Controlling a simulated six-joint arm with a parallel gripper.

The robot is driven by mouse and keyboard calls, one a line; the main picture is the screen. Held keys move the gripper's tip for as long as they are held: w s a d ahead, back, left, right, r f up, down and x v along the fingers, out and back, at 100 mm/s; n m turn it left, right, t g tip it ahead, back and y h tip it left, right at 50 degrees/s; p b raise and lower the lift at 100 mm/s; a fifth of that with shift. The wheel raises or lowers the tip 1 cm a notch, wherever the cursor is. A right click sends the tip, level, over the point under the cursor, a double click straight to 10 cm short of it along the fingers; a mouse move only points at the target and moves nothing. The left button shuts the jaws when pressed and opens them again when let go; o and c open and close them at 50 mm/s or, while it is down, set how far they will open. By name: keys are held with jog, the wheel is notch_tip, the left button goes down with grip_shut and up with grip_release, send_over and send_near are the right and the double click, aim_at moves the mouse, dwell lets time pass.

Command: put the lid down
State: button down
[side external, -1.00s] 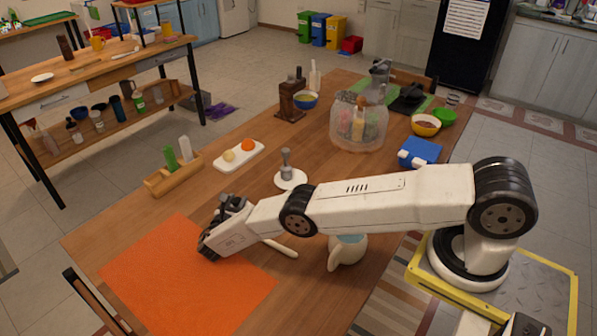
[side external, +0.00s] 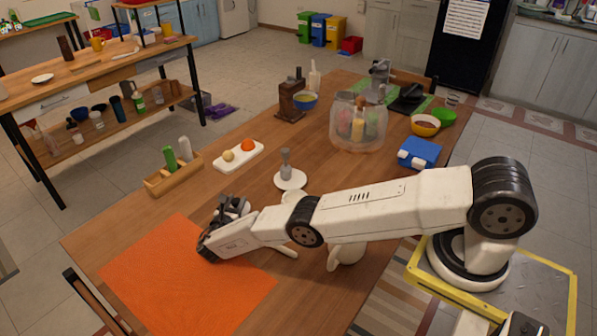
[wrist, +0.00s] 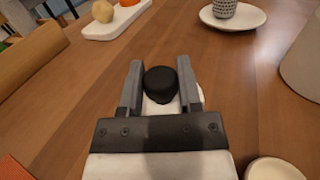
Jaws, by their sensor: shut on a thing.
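My gripper (wrist: 160,88) is shut on a black, rounded knob-like piece with white showing beneath it, which looks like the lid (wrist: 160,80). In the side external view my gripper (side external: 232,210) is low over the table by the back right edge of the orange mat (side external: 170,275). The lid is not clearly distinguishable in that view. I cannot tell whether its underside touches anything. A white jug-like vessel with a handle (side external: 345,256) stands right of my gripper, partly hidden by my arm.
A white saucer (side external: 290,181) holds a grey upright piece. A wooden box (side external: 172,178) with green and white bottles stands at the left edge. A white tray (side external: 238,156) carries two round things. Bare table lies between my gripper and these.

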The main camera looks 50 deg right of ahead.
jog(key=shift+s+d+f, duration=0.1)
jog(key=shift+s+f, duration=0.2)
jog(key=shift+f, duration=0.45)
jog(key=shift+c, duration=1.4)
grip_release()
jog(key=shift+w+r, duration=0.1)
jog(key=shift+r, duration=0.35)
jog(key=shift+a+r, duration=0.15)
jog(key=shift+a, duration=0.15)
jog(key=v, duration=1.1)
jog(key=shift+a+r, duration=0.2)
jog(key=shift+r, duration=0.05)
jog(key=shift+r, duration=0.1)
